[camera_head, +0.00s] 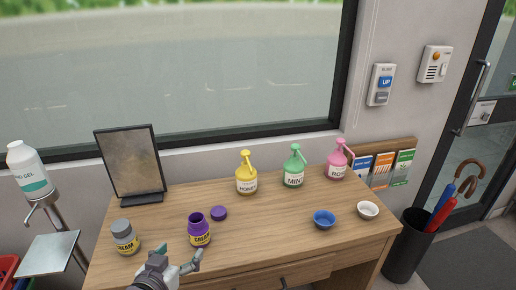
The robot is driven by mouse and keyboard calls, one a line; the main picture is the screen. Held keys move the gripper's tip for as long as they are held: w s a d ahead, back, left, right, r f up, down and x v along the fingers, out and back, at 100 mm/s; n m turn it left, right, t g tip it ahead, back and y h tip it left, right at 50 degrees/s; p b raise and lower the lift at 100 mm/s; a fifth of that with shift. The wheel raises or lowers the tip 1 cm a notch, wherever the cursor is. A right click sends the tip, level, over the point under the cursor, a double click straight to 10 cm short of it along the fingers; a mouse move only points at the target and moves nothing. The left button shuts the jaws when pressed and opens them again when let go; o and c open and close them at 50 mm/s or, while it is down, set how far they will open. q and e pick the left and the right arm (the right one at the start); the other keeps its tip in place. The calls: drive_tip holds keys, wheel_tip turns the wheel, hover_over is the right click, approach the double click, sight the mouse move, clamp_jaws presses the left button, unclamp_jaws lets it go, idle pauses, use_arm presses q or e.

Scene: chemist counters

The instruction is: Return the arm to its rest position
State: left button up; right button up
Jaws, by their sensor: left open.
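My left gripper (186,264) is at the front edge of the wooden counter, low in the view. It is open and seems empty, just in front of an open purple cream jar (199,232). I cannot tell whether a finger touches the jar. The jar stands upright, and its purple lid (219,213) lies on the counter behind it to the right. A grey-lidded cream jar (125,238) stands to the left of the gripper. My right gripper is not in view.
The counter (270,220) holds yellow (246,178), green (294,169) and pink (336,164) pump bottles at the back. A blue bowl (324,219) and a white bowl (368,210) sit at the right. A framed mirror (131,165) stands at the left. The counter's middle is clear.

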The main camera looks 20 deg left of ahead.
use_arm(q)
drive_tip(key=s+d+f+m+g+h, duration=0.1)
drive_tip(key=s+d+f+m+g, duration=0.1)
drive_tip(key=s+d+f+g, duration=0.45)
drive_tip(key=s+d+f+m+g+h, duration=0.1)
drive_tip(key=s+d+f+m+g, duration=0.2)
drive_tip(key=s+f, duration=0.6)
wheel_tip(320, 180, down, 26)
drive_tip(key=s+n+g, duration=0.1)
drive_tip(key=s+g, duration=0.1)
drive_tip(key=s+a+f, duration=0.2)
drive_tip(key=s+f, duration=1.3)
drive_tip(key=s, duration=0.1)
drive_tip(key=shift+a+g, duration=0.15)
drive_tip(key=shift+g, duration=0.2)
